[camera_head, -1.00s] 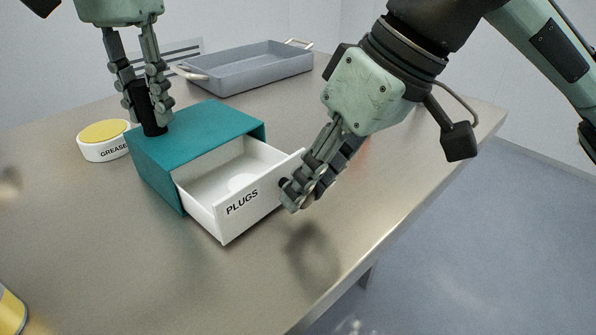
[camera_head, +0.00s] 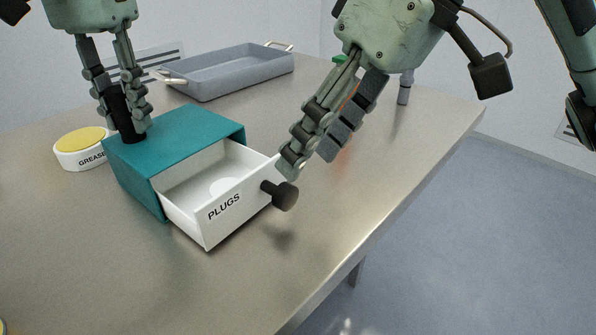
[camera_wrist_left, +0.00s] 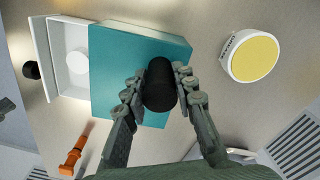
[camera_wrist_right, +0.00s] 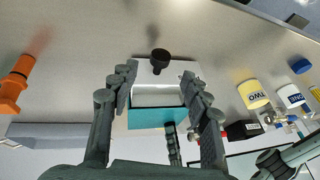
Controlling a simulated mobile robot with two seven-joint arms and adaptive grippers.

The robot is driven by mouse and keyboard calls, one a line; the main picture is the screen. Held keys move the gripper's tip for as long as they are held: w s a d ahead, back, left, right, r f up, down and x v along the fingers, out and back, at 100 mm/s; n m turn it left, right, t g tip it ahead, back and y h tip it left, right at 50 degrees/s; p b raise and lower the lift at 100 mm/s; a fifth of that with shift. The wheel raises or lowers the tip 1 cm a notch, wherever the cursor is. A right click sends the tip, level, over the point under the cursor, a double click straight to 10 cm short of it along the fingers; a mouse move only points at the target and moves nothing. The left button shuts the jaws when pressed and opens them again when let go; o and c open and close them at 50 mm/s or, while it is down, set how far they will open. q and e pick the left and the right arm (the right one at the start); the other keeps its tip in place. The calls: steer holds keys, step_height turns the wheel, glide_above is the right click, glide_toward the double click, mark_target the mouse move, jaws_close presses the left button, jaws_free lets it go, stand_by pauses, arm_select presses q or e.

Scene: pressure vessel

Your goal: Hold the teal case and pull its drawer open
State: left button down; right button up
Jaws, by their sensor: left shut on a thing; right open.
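The teal case (camera_head: 185,135) stands on the table with its white drawer (camera_head: 232,203), labelled PLUGS, pulled well out. A round white thing (camera_head: 222,187) lies inside the drawer. My left gripper (camera_head: 124,130) is shut on the black post (camera_head: 121,115) on top of the case; the left wrist view shows the post (camera_wrist_left: 159,84) between its fingers. My right gripper (camera_head: 305,165) is open and empty, above and behind the drawer's black knob (camera_head: 284,196), apart from it. The right wrist view shows the knob (camera_wrist_right: 159,58) beyond the spread fingers.
A grease tin (camera_head: 80,148) with a yellow lid stands left of the case. A grey tray (camera_head: 230,74) lies at the back. An orange tool (camera_wrist_right: 14,84) and several containers, one yellow (camera_wrist_right: 252,94), show in the right wrist view. The table's front right is clear.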

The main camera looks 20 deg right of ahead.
steer(key=v, duration=0.6)
arm_select(q)
steer(key=c, duration=1.2)
jaws_free()
steer(key=shift+o, duration=0.2)
step_height(320, 180, up, 12)
steer(key=shift+s, duration=0.1)
arm_select(e)
steer(key=shift+f, duration=0.1)
